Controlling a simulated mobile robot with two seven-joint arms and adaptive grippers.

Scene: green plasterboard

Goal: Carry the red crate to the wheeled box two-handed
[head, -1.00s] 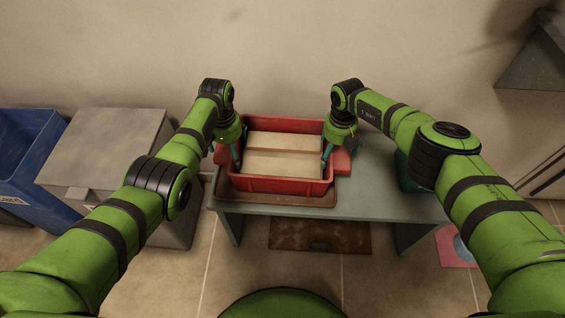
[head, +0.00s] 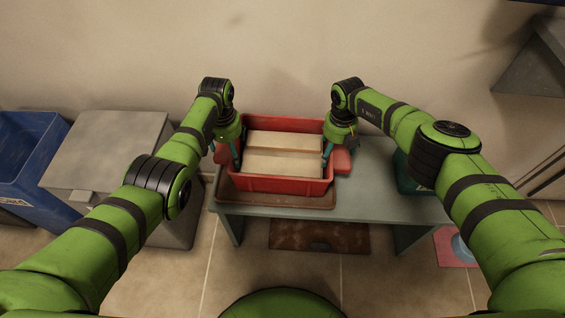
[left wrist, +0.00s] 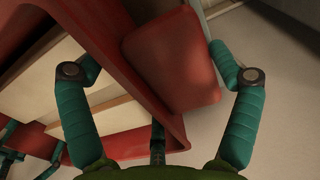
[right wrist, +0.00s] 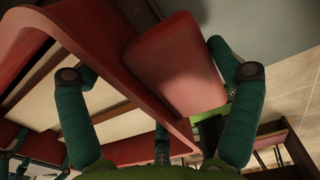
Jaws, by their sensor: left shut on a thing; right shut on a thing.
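The red crate (head: 285,185) holds pale, flat boxes (head: 285,162) and appears level over a brown tray (head: 240,199) on the grey-green table (head: 385,205). Any gap beneath it is hard to see. My left gripper (head: 237,154) is shut on the crate's left handle, a red block that fills the left wrist view (left wrist: 170,60). My right gripper (head: 327,154) is shut on the right handle, shown in the right wrist view (right wrist: 178,65). At left stand a closed grey box (head: 105,150) and an open blue bin (head: 30,155); no wheels are visible on either.
The table's right half is mostly clear, with a dark green container (head: 410,175) partly behind my right arm. A brown mat (head: 320,236) and a pink mat (head: 450,247) lie on the tiled floor. A wall runs close behind the table.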

